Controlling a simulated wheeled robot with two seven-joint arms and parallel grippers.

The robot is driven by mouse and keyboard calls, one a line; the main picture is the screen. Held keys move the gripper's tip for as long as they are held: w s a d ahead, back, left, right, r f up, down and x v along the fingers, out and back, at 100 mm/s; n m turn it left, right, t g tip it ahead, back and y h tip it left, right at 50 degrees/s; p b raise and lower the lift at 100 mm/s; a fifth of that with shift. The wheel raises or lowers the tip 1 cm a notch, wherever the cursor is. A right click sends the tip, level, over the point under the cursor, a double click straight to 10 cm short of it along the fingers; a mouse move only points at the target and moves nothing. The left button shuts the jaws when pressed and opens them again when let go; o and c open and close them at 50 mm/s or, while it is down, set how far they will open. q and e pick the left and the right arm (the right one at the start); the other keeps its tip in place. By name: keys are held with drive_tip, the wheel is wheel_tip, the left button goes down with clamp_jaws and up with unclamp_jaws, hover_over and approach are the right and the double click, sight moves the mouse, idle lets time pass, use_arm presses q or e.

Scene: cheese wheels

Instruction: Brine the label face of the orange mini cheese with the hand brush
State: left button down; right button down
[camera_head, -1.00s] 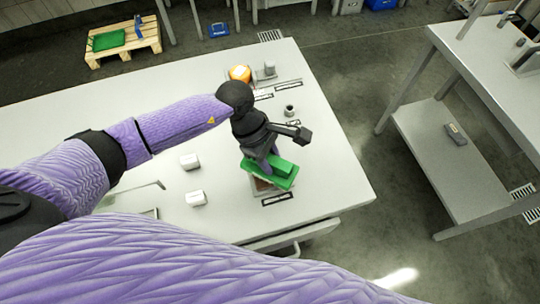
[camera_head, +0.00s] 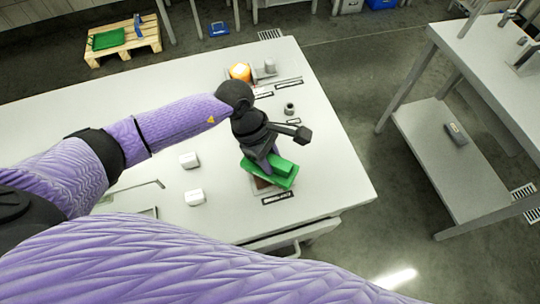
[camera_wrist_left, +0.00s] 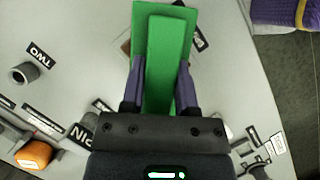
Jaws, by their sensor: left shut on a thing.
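The orange mini cheese (camera_head: 240,72) sits at the far edge of the white table, and it also shows at the lower left of the left wrist view (camera_wrist_left: 35,154). The hand brush is green (camera_head: 283,174), near the table's front right. My left gripper (camera_head: 267,160) is shut on its green block, which lies between the two fingers in the left wrist view (camera_wrist_left: 168,60). The brush is over a small brown patch (camera_head: 262,184); whether it touches it I cannot tell. The brush's underside is hidden. My right gripper is not in view.
A small dark cup (camera_head: 290,108) stands between brush and cheese, near the label "TWO". A grey fitting (camera_head: 269,67) is beside the cheese. Another table (camera_head: 480,90) stands right, across a floor gap.

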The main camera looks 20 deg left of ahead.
sight(270, 158)
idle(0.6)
use_arm(q)
wheel_tip(270, 158, up, 7)
drive_tip(key=p, duration=0.5)
idle(0.3)
